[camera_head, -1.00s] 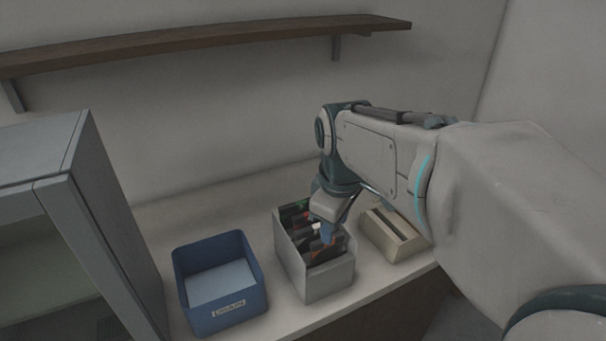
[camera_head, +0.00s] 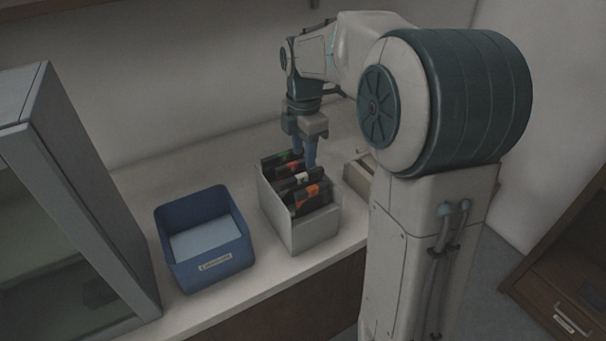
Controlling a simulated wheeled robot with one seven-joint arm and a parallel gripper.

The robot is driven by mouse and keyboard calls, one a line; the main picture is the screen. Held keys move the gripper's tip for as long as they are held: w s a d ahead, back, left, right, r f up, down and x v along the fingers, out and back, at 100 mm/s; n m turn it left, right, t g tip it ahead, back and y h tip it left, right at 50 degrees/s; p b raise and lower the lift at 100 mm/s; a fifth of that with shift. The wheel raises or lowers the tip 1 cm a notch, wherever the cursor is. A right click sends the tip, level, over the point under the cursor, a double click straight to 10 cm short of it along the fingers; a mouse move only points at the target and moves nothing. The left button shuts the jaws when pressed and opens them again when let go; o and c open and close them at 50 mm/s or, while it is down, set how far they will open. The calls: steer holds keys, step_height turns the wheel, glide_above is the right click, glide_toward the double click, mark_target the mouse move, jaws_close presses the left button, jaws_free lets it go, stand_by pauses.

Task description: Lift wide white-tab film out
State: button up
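A light grey box (camera_head: 315,233) on the counter holds several dark films standing in a row, with coloured tabs. A film with a white tab (camera_head: 302,177) stands in the middle of the row, between orange-tab films and behind the front one. A film with a green tab is at the back (camera_head: 283,155). My gripper (camera_head: 306,165) points down over the box, with its blue fingertips at the right side of the films, close to the white tab. I cannot tell whether the fingers touch a film or how far apart they are.
A blue bin (camera_head: 212,268) with a label and a pale flat bottom stands left of the box. A beige slotted block (camera_head: 358,178) is to the right, partly hidden by my arm. A grey cabinet (camera_head: 85,190) stands at the left. A wooden drawer unit (camera_head: 560,290) is at the lower right.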

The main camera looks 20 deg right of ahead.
mark_target(304, 174)
step_height(304, 174, down, 10)
stand_by(0.4)
jaws_close()
